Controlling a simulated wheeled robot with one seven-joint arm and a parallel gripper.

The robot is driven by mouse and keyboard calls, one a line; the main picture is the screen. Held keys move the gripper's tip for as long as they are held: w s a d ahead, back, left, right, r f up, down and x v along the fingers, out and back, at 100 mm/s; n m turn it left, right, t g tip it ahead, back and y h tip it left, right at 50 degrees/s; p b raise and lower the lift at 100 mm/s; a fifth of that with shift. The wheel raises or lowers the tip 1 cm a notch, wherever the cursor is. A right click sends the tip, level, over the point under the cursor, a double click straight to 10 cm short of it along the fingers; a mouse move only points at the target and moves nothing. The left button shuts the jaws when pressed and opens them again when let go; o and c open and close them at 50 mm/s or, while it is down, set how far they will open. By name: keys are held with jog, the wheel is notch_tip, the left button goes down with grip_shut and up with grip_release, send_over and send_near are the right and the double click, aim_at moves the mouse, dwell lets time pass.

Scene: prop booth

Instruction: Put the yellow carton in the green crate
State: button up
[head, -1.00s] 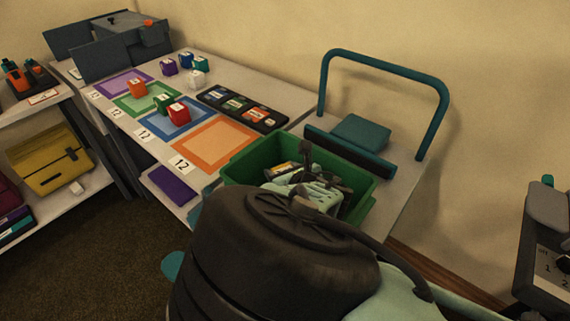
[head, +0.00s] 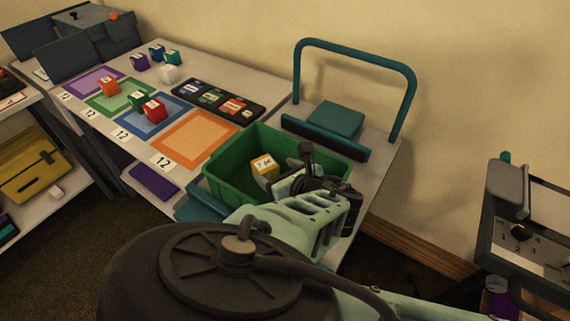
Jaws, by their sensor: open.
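The green crate (head: 222,176) stands at the near right end of the table. The yellow carton (head: 264,167), with a white label on its top, is inside the crate near its middle. My gripper (head: 305,160) is at the right part of the crate, to the right of the carton and apart from it in the picture. It is open; its fingertips are partly hidden by its own body. My arm covers the near right part of the crate.
Coloured mats, including an orange one (head: 196,138), and several small cubes lie left of the crate. A black tray (head: 218,101) is behind it. A teal hoop frame (head: 408,95) rises behind right. A grey panel unit (head: 520,225) stands far right.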

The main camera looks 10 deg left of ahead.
jog(key=shift+p+v, duration=0.3)
jog(key=shift+v, duration=1.2)
jog(key=shift+r, duration=0.1)
